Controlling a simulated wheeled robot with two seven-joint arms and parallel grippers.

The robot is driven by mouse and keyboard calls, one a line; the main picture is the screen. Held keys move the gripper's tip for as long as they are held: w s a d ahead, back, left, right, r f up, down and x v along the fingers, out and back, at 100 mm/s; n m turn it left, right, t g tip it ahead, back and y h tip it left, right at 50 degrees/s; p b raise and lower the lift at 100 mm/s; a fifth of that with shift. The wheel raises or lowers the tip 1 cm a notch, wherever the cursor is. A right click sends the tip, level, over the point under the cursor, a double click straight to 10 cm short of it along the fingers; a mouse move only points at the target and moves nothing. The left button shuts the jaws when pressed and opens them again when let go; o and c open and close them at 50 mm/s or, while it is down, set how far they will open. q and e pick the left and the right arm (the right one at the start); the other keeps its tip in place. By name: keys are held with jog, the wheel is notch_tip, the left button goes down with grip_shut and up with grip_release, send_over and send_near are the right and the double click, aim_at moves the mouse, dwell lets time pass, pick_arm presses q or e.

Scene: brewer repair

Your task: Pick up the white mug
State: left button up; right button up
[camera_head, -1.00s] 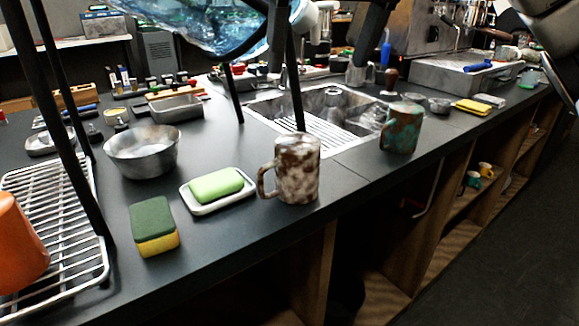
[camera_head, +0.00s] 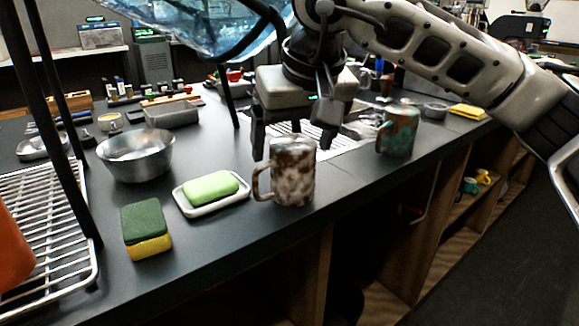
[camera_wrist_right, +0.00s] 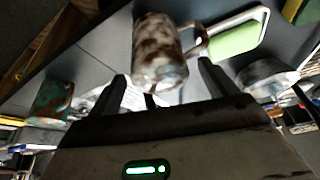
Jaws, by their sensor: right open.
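The white mug (camera_head: 293,171) is blotched with brown stains and stands upright on the dark counter near its front edge, its handle to the left. It also shows in the right wrist view (camera_wrist_right: 158,52), ahead of the fingers. My right gripper (camera_head: 293,143) comes in from the right and hangs just behind and above the mug. Its two fingers are spread and empty, and the mug hides part of the space between them in the head view. In the right wrist view the fingers (camera_wrist_right: 160,88) point toward the mug from either side. My left gripper is not in view.
A white dish (camera_head: 240,197) with green soap (camera_head: 210,187) lies left of the mug, with a sponge (camera_head: 146,230) and metal bowl (camera_head: 136,156) further left. A greenish-brown mug (camera_head: 398,131) stands right. The sink (camera_head: 345,142) is behind; a wire rack (camera_head: 70,235) is far left.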

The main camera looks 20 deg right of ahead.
jog(key=shift+w+f, duration=0.2)
jog(key=shift+f, duration=0.3)
jog(key=c, duration=1)
jog(key=shift+r, duration=0.1)
jog(key=shift+r, duration=0.1)
